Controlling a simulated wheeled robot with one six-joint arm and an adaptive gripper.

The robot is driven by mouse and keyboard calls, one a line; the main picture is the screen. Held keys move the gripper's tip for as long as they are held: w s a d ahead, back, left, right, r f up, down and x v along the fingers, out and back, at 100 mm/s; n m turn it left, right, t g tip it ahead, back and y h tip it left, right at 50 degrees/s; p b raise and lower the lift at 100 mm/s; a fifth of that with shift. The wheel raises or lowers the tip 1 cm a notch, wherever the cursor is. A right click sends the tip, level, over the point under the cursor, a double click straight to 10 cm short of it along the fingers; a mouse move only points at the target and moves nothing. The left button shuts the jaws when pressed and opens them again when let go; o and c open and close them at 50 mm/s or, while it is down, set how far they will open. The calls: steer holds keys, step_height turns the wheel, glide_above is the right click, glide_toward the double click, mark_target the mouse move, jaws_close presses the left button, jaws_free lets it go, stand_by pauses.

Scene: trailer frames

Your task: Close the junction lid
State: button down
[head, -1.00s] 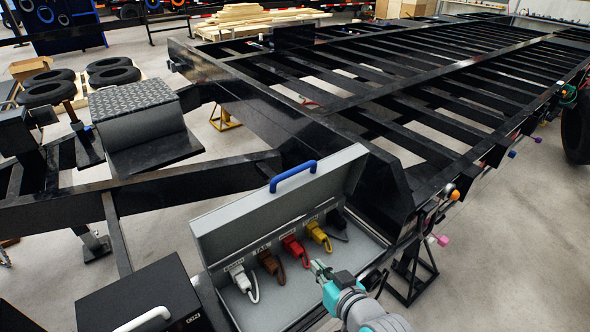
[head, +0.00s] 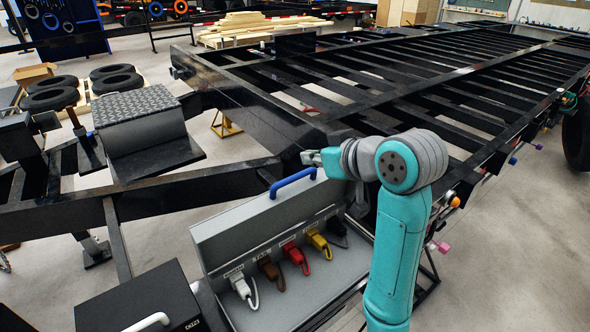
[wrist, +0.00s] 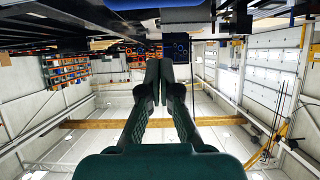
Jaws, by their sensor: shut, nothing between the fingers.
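The junction lid (head: 252,220) is a grey panel standing open at the back of the junction box, with a blue handle (head: 292,182) on its top edge. The open box (head: 300,300) holds several plugs in a row: white (head: 238,286), brown (head: 269,268), red (head: 293,253) and yellow (head: 317,240), with a dark one at the right end. My gripper (head: 308,157) is shut and empty, just above and behind the handle's right end in the head view; I cannot tell the gap. In the wrist view my gripper's fingers (wrist: 166,72) are together, with nothing between them.
The black trailer frame (head: 270,125) lies behind the lid. A black case (head: 140,295) with a white handle stands at front left. A step with a tread plate (head: 135,105) is at the left. Tyres (head: 50,90) and timber (head: 240,28) lie farther back.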

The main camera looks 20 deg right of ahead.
glide_above(295, 177)
steer(key=w, duration=0.3)
steer(key=f, duration=0.3)
steer(key=shift+s+a+f, duration=0.25)
steer(key=shift+a+f, duration=0.05)
steer(key=shift+a, duration=0.05)
steer(key=shift+w+f, duration=0.2)
steer(key=shift+f, duration=0.15)
steer(key=shift+s+d+f, duration=0.2)
steer(key=shift+s+f, duration=0.4)
steer(key=shift+s, duration=0.1)
steer(key=shift+s+d+f, duration=0.15)
steer(key=shift+s+f, duration=0.4)
steer(key=shift+s, duration=0.1)
